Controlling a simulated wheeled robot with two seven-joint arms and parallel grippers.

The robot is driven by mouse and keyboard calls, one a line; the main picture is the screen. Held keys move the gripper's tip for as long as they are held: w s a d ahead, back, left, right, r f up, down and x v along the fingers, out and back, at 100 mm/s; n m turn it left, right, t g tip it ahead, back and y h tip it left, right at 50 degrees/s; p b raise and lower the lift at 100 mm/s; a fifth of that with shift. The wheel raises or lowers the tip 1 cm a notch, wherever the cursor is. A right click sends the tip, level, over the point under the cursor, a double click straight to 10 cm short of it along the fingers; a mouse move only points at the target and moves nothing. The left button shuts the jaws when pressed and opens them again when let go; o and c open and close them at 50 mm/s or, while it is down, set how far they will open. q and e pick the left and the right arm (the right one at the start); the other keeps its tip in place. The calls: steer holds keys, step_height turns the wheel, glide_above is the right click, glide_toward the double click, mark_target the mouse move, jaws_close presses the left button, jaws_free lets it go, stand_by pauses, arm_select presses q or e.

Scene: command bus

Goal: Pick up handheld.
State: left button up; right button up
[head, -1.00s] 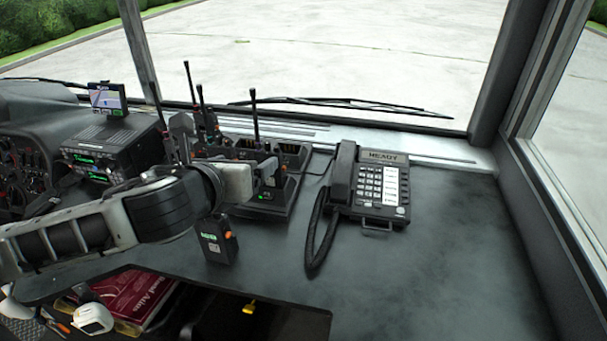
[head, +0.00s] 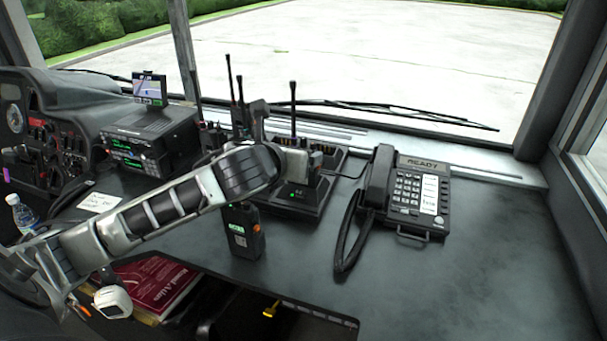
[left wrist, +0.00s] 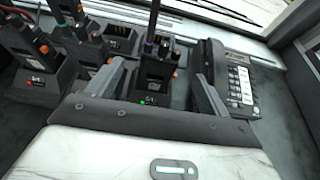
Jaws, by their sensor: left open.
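Several black handheld radios with tall antennas stand in charging docks at the back of the dash. In the left wrist view one docked handheld (left wrist: 157,68), with an orange knob, is between the fingers of my open left gripper (left wrist: 160,78), with gaps showing at its sides. Its dock shows a green light. In the head view my left gripper (head: 276,140) is over this dock (head: 298,200) and hides most of that radio; its antenna (head: 293,105) rises behind. Another handheld (head: 243,232), with a green screen, stands nearer, its top behind my arm. My right gripper is out of view.
A desk phone (head: 420,195) with a coiled cord is right of the docks. A radio unit (head: 140,145) with a small navigation screen (head: 149,88) is left. The windshield is behind. The dash front right (head: 480,280) is clear. A red book (head: 160,285) lies below.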

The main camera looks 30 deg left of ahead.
arm_select(q)
steer(key=shift+x, duration=2.95)
steer(key=c, duration=1.4)
steer(key=shift+r, duration=0.1)
steer(key=shift+c, duration=0.6)
